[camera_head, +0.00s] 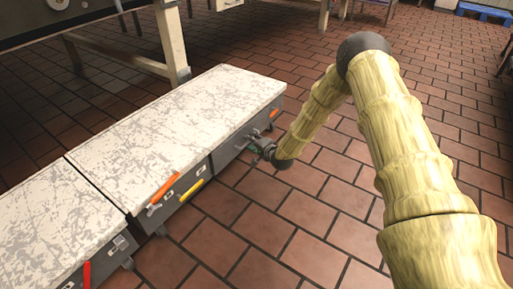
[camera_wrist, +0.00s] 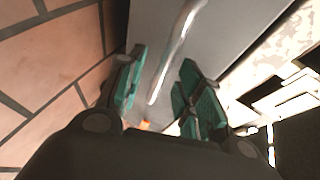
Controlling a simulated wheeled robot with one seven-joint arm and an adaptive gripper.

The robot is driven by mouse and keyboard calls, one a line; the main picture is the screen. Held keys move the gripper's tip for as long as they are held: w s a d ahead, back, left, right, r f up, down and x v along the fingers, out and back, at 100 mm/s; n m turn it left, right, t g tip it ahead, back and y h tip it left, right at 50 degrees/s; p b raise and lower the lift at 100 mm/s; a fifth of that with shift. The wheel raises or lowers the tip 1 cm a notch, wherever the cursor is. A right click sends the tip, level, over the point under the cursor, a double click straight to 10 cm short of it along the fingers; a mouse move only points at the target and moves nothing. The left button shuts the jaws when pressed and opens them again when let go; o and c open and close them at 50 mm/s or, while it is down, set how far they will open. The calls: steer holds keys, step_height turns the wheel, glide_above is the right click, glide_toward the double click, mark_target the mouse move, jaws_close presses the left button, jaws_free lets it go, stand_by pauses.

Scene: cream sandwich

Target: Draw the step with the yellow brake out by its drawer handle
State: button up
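The step is a low grey unit with a scratched white top (camera_head: 185,125) in the head view. A yellow brake lever (camera_head: 191,190) is on its front, left of a vertical seam in that face. My gripper (camera_head: 262,148) is at the front face right of that seam, near a metal handle. In the wrist view my gripper (camera_wrist: 160,95) is open, with teal finger pads apart. The silver bar handle (camera_wrist: 176,45) runs between or just beyond the fingers, against a grey panel. I cannot tell whether any pad touches it. The handle is mostly hidden in the head view.
Orange levers show left of the yellow one (camera_head: 164,188) and at the far right end (camera_head: 274,113). Another white-topped unit (camera_head: 45,235) with a red lever (camera_head: 87,274) stands at the near left. A table leg (camera_head: 172,45) is behind. The tiled floor in front is clear.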

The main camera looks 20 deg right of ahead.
steer(key=shift+w+a+f, duration=0.1)
steer(key=shift+w, duration=0.3)
jaws_close()
